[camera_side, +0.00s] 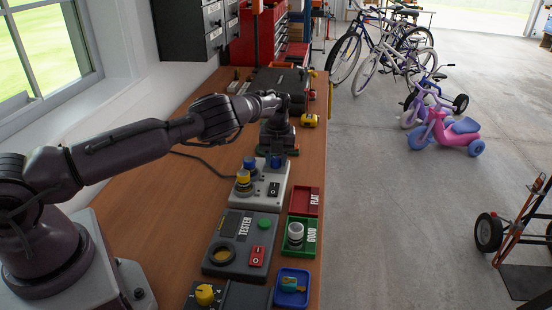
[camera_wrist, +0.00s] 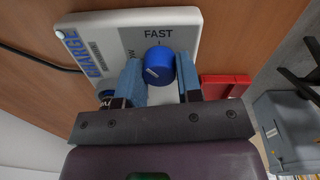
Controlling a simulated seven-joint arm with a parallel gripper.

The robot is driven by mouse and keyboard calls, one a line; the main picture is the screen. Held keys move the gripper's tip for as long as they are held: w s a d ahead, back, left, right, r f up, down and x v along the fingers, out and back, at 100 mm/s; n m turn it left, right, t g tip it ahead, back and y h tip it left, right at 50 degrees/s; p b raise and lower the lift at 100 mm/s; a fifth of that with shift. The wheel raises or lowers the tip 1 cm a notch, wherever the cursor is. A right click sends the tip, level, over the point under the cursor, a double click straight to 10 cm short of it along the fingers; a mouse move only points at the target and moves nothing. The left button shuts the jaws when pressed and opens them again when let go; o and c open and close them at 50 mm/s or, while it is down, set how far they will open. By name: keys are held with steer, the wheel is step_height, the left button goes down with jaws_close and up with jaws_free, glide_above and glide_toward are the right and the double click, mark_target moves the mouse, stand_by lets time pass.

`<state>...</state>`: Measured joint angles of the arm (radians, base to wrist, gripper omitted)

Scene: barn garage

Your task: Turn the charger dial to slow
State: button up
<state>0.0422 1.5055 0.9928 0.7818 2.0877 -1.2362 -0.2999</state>
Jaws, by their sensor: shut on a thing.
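The charger (camera_side: 268,190) is a pale box on the bench, and it also shows in the wrist view (camera_wrist: 187,20). Its dial (camera_wrist: 160,62) is a blue knob with a white mark on its lower-left side. FAST is printed above the dial. A partly hidden label ending in "OW" is to its left. My gripper (camera_wrist: 160,82) is shut on the dial, with one blue finger on each side. In the side view my gripper (camera_side: 277,160) points down over the charger's far end, and its fingers hide the dial.
Blue-topped and yellow-topped cells (camera_side: 243,177) stand on the charger's left side. The tester (camera_side: 240,243) is nearer the camera. A red FLAT tray (camera_side: 305,213) and a green GOOD tray (camera_side: 301,252) holding a pale cell are at right. A black case (camera_side: 275,80) is behind.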

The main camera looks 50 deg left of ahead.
mark_target(278, 158)
steer(key=n, duration=0.4)
steer(key=shift+n, duration=0.3)
steer(key=n, duration=0.4)
steer(key=shift+n, duration=0.4)
steer(key=o, duration=0.9)
steer(key=shift+o, duration=0.2)
step_height(278, 158, up, 13)
steer(key=shift+w, duration=0.3)
